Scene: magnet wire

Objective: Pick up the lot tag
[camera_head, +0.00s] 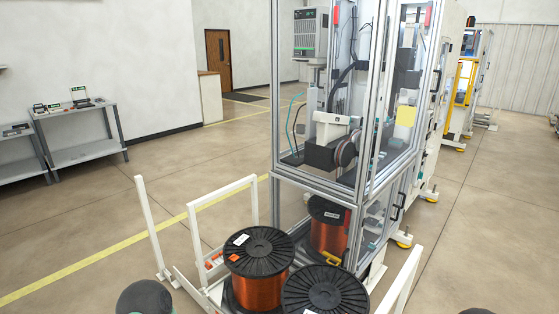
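Copper-wire spools with black flanges stand at the foot of the machine: one at the front left (262,287), one at the front right (325,292), and one inside the lower frame (328,238). A small white label (241,239) lies on the front left spool's top flange, with a small orange mark (233,257) below it. I cannot tell which of these, if any, is the lot tag. Neither of my grippers is in view; only dark rounded parts, probably of my arms, show at the bottom edge.
A glass-walled machine with an aluminium frame (279,100) fills the centre. White rails (152,228) stand around the spools at left and right. A grey bench (85,151) is by the left wall. Floor to the left and right is open.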

